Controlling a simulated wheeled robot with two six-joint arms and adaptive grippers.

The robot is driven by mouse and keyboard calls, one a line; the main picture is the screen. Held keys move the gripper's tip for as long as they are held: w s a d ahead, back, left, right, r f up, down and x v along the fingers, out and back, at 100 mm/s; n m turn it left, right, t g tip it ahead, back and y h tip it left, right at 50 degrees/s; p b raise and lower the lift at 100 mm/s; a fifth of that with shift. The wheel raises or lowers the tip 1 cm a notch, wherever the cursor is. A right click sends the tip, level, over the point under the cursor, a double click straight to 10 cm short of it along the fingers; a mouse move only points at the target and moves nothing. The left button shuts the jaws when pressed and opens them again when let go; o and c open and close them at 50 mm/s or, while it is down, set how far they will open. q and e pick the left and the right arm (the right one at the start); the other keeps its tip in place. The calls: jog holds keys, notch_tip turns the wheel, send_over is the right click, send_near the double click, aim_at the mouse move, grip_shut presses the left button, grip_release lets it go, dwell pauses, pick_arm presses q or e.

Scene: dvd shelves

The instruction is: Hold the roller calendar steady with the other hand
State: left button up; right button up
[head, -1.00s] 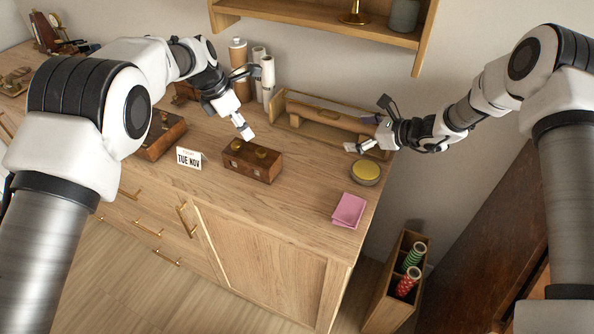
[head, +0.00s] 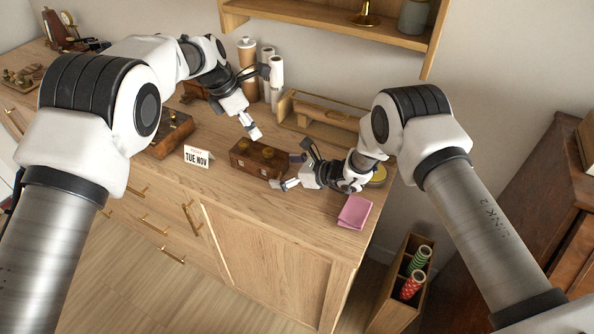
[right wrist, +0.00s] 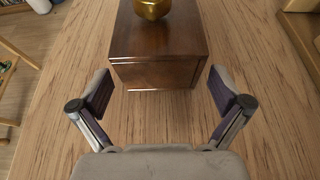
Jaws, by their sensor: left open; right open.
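The roller calendar, which I take to be the dark wooden box (head: 244,160) with two brass knobs on top, stands upright on the cabinet top. Its near end also shows in the right wrist view (right wrist: 158,75), with one brass knob (right wrist: 152,8) above. My right gripper (head: 288,171) is open at the box's right end. In the right wrist view its fingertips (right wrist: 160,88) are at either side of that end, with no clear contact. My left gripper (head: 254,133) is open and empty, just above and behind the box, apart from the knobs.
A white card reading "TUE NOV" (head: 197,156) stands left of the box. A pink cloth or pad (head: 354,212) lies near the right edge. A long wooden rack (head: 325,128) and upright rolls (head: 276,78) stand behind. The front of the cabinet top is clear.

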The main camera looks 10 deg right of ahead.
jog(key=shift+w+a+f, duration=0.25)
jog(key=shift+w+a, duration=0.1)
jog(key=shift+a, duration=0.1)
